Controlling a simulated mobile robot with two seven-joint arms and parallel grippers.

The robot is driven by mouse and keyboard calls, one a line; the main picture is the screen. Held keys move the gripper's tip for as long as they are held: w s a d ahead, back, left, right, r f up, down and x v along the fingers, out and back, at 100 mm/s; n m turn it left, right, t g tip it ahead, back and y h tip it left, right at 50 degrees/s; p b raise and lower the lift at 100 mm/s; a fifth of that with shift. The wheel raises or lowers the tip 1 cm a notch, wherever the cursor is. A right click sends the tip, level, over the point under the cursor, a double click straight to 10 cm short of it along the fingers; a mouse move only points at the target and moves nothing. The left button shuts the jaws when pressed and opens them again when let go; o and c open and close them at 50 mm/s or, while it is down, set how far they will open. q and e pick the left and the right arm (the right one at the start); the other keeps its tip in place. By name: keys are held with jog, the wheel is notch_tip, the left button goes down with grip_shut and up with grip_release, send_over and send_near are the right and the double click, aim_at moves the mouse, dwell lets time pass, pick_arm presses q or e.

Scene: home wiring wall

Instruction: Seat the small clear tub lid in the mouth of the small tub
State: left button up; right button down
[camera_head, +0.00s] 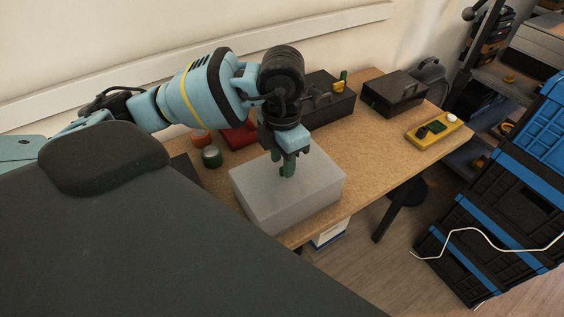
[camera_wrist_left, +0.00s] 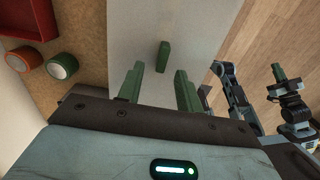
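A pale, cloudy tub (camera_head: 262,212) stands at the table's front edge. A flat pale top, which looks like the clear lid (camera_head: 316,166), covers it; I cannot tell how it sits in the mouth. A small green upright piece, like a handle (camera_wrist_left: 162,57), stands on this surface in the left wrist view. My left gripper (camera_head: 282,164) points down over the top. In the wrist view its green fingers (camera_wrist_left: 158,86) are apart, with the green piece ahead of the gap between them. An arm with green finger parts, apparently my right gripper (camera_wrist_left: 280,74), shows at the right, small and unclear.
Dark boxes (camera_head: 395,92) stand along the wall. The table (camera_head: 372,165) right of the tub is clear.

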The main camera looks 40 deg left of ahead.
pick_arm(q)
notch_tip(320, 180, up, 6)
jog(key=shift+r, duration=0.1)
dwell(0.9)
